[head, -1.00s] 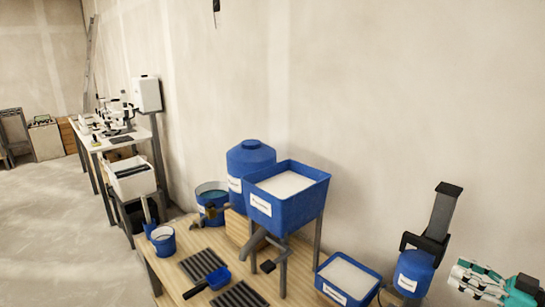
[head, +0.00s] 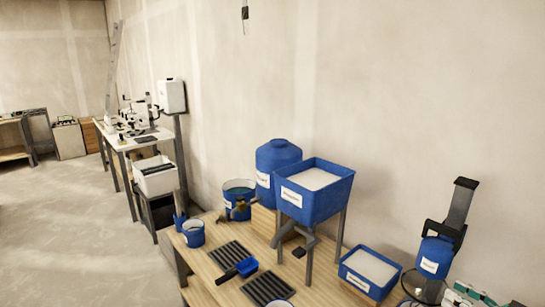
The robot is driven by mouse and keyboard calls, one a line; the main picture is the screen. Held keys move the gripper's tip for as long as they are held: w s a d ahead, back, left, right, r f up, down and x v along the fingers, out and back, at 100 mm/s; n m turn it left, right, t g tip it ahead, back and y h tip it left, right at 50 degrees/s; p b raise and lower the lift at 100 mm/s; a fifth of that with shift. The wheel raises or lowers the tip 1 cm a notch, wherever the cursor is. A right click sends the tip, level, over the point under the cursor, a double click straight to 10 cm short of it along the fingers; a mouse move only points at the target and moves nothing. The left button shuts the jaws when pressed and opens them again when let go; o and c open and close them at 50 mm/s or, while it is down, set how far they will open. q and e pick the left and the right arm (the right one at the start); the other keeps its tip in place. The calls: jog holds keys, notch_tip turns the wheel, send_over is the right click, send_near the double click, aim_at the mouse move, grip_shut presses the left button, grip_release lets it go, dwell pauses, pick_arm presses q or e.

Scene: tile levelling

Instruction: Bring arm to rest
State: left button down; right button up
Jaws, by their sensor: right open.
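My left gripper is not in the view.
The wooden workbench (head: 205,270) holds a blue hopper (head: 318,200) on legs, a blue tank (head: 278,165), a blue bin of white powder (head: 370,270), a blue scoop (head: 246,267), dark slotted trays and buckets. A white table (head: 125,141) stands farther back. Open floor lies left.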

jog(key=s+a+f+m+g+h, duration=0.1)
jog(key=s+a+f+m+h, duration=0.15)
jog(key=a+f, duration=0.5)
jog(key=s+a+f+m+g+h, duration=0.1)
jog(key=s+a+f+h, duration=0.3)
jog(key=a+f, duration=0.35)
jog(key=s+a+f+m+g+h, duration=0.1)
jog(key=s+a+f+g+h, duration=0.2)
jog(key=s, duration=0.8)
jog(key=s+a+m+g+h, duration=0.1)
jog(key=s+a+g, duration=0.2)
jog(key=s+g, duration=0.5)
jog(key=s+f+t, duration=0.1)
jog(key=s+f, duration=0.1)
jog(key=f, duration=1.2)
jog(key=s+f, duration=0.2)
jog(key=f, duration=1.1)
jog(key=s+d+f+g, duration=0.1)
jog(key=s+d+f, duration=0.1)
jog(key=s+f, duration=1.3)
jog(key=shift+s+d+n, duration=0.3)
jog(key=shift+s+n, duration=0.15)
jog(key=shift+s, duration=0.25)
